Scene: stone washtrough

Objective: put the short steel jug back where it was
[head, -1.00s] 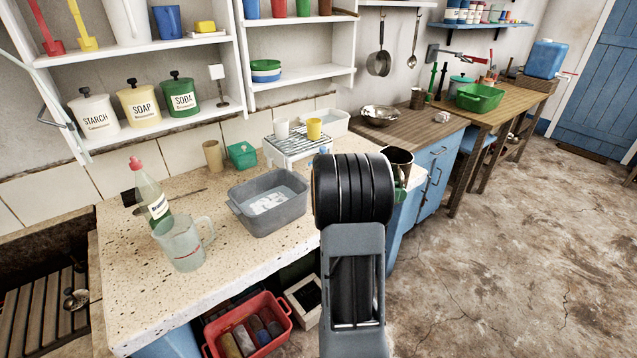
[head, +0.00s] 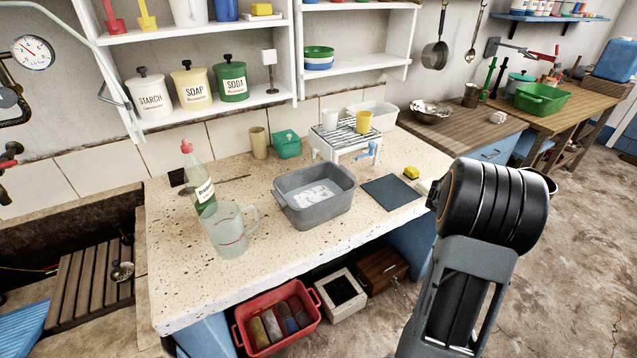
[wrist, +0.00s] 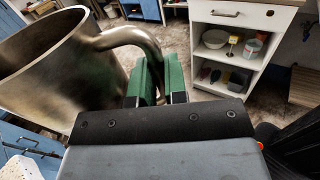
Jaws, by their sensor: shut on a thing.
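The short steel jug (wrist: 45,65) fills the left of the wrist view, close up, with its curved handle toward my gripper. My gripper (wrist: 155,75) has green fingers shut on that handle. The jug hangs clear of any surface that I can see. In the head view my arm hides the gripper and most of the jug; only a bit of dark rim (head: 548,179) shows at the arm's right edge. A second steel vessel (head: 471,95) stands on the wooden counter at the back.
The speckled stone counter (head: 270,250) holds a grey basin (head: 314,198), a clear measuring jug (head: 229,232), a bottle (head: 199,185), a small white rack (head: 345,140) and a dark mat (head: 393,192) with bare top. A yellow sponge (head: 411,172) lies beside the mat. Open floor lies right.

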